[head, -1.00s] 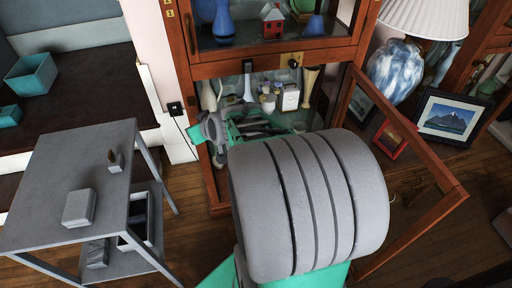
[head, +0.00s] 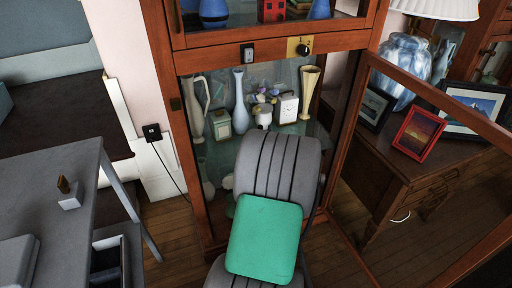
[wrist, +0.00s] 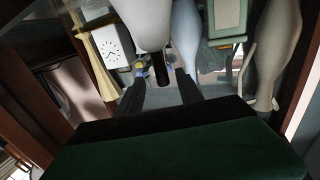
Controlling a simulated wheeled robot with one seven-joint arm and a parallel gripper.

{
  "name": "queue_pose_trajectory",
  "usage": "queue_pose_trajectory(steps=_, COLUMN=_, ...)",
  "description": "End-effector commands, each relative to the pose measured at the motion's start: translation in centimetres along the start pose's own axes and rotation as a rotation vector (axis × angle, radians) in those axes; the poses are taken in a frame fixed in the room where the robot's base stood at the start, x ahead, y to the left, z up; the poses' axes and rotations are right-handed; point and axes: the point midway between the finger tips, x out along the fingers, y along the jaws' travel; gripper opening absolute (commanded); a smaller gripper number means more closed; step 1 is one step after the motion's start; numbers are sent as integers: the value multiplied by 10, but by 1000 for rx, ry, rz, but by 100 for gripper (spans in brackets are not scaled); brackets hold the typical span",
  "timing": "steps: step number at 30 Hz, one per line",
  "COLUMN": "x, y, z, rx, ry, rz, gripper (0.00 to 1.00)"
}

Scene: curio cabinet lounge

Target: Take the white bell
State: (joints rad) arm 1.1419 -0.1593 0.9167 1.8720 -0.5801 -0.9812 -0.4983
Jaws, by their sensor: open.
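The white bell (head: 263,116) appears to be the small white rounded piece on the cabinet's middle shelf, partly hidden behind my arm. In the wrist view, which is upside down, a large pale rounded body (wrist: 143,22) with a dark stub (wrist: 162,70) fits this bell and its handle. My gripper (wrist: 161,84) is open, with its two dark fingers on either side of the line to the dark stub. I cannot tell whether they touch it. In the head view my arm hides the gripper.
A white clock (head: 288,108) and cream vase (head: 309,92) stand right of the bell. Small figurines crowd close. The glass door (head: 425,160) is open at right; a grey table (head: 60,190) is at left.

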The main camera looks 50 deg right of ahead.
Motion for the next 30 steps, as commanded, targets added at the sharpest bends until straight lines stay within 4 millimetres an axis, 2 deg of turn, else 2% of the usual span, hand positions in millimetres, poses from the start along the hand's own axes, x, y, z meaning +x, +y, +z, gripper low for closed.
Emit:
queue_pose_trajectory(steps=6, x=39, y=-5, z=6, rx=-1, ry=0, rz=-4, gripper=43)
queue_pose_trajectory(steps=9, x=50, y=-5, z=5, rx=0, ry=0, rz=-3, gripper=43)
queue_pose_trajectory(steps=16, x=52, y=-4, z=4, rx=0, ry=-1, rz=-2, gripper=43)
queue_pose_trajectory(steps=30, x=52, y=-4, z=4, rx=0, ry=-1, rz=-2, gripper=4)
